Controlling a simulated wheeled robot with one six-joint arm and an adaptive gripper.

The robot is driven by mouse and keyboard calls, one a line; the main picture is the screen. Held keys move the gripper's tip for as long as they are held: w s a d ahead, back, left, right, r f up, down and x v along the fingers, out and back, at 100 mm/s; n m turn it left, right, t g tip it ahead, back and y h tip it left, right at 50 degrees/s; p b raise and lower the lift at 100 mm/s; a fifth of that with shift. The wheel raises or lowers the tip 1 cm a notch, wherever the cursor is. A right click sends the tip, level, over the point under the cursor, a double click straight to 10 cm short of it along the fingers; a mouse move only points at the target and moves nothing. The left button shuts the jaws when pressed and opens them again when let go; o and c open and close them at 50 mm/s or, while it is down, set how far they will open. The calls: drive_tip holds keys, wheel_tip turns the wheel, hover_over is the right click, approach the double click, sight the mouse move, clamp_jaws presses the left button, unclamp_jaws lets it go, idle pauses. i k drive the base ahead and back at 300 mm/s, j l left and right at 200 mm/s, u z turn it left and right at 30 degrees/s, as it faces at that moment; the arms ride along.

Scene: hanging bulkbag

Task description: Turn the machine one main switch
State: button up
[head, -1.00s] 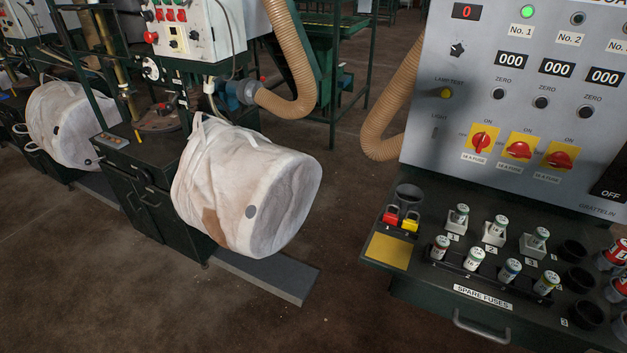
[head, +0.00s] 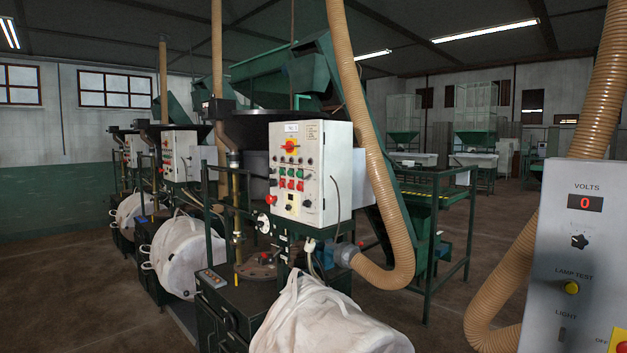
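A white control box (head: 325,180) stands on the nearest green machine in the middle of the head view. Near its top is a red rotary switch on a yellow plate (head: 291,146), under a small label too small to read surely. I cannot tell its setting. Rows of red and green buttons sit below it. At the right edge is a grey console (head: 565,245) with a VOLTS display (head: 585,203) showing 0. Only a corner of a yellow switch plate (head: 620,342) marked OFF shows at its bottom right. My gripper is not in view.
A white bulk bag (head: 325,322) bulges at the bottom centre before the nearest machine. Beige hoses (head: 388,190) hang beside the box and behind the console. More machines and bags (head: 178,255) stand at the left. Bare floor (head: 445,320) lies between bag and console.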

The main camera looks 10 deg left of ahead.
sight(287, 147)
drive_tip(key=i+j, duration=0.25)
drive_tip(key=j, duration=0.15)
drive_tip(key=i+j, duration=0.25)
drive_tip(key=j, duration=0.2)
drive_tip(key=i+j, duration=0.25)
drive_tip(key=j, duration=0.15)
drive_tip(key=i+j, duration=0.25)
drive_tip(key=j, duration=0.2)
drive_tip(key=i+j, duration=0.25)
drive_tip(key=j, duration=0.15)
drive_tip(key=i+j, duration=0.25)
drive_tip(key=j, duration=0.15)
drive_tip(key=j+u, duration=0.05)
